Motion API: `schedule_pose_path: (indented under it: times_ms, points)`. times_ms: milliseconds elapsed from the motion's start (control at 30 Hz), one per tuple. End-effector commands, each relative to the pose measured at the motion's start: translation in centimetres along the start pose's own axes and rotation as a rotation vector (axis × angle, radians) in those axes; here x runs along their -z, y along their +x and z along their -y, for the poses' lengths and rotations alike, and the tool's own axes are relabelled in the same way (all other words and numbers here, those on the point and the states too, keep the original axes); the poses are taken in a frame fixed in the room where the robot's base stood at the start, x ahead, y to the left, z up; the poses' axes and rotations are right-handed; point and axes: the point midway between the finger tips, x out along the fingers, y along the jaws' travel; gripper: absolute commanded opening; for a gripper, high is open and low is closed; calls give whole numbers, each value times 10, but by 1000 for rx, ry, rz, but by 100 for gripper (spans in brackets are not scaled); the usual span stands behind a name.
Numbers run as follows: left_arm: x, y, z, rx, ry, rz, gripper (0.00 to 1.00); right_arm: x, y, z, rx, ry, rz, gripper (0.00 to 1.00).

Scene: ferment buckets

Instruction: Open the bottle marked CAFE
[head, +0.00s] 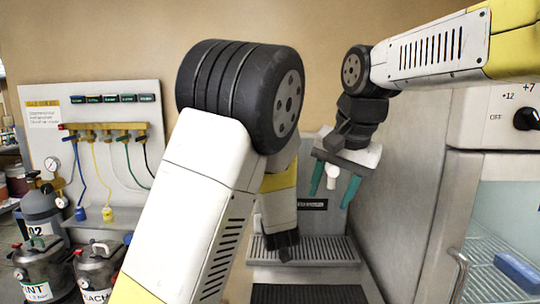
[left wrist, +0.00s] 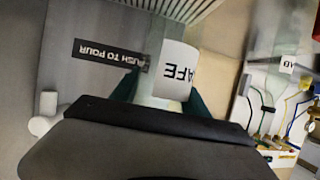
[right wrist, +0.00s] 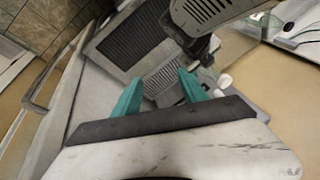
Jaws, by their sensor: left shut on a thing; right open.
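The bottle (left wrist: 176,68) has a white label with part of CAFE readable, upside down in the left wrist view. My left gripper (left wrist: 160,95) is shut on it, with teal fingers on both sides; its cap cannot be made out. In the head view my left arm hides the bottle and my left fingers. My right gripper (head: 334,184) is open, fingers pointing down, before the steel back panel. In the right wrist view, my right gripper (right wrist: 160,92) has no bottle between its fingers, and my left arm shows just beyond them.
A white tap (head: 332,172) shows behind my right fingers, above a slatted drip tray (head: 325,250). A PUSH TO POUR plate (left wrist: 110,54) is on the panel. A glass-door fridge (head: 500,225) stands right. Metal kegs (head: 98,268) and a hose board (head: 120,110) stand left.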

Motion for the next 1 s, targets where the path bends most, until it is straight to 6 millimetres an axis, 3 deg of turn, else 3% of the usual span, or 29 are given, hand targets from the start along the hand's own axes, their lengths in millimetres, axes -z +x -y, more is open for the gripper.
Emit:
schedule_pose_path:
  times_ms: [100,300,600,800,1000]
  points:
    - [1,0,0,0,0,-1,0,29,-4,35,-51,185,36,50]
    - [1,0,0,0,0,-2,0,68,-3,90,-144,529,68,50]
    - [1,0,0,0,0,-2,0,109,22,160,-303,1080,67,50]
    - [1,0,0,0,0,-2,0,121,42,185,-395,1379,40,50]
    - [1,0,0,0,0,-2,0,124,53,193,-443,1523,21,50]
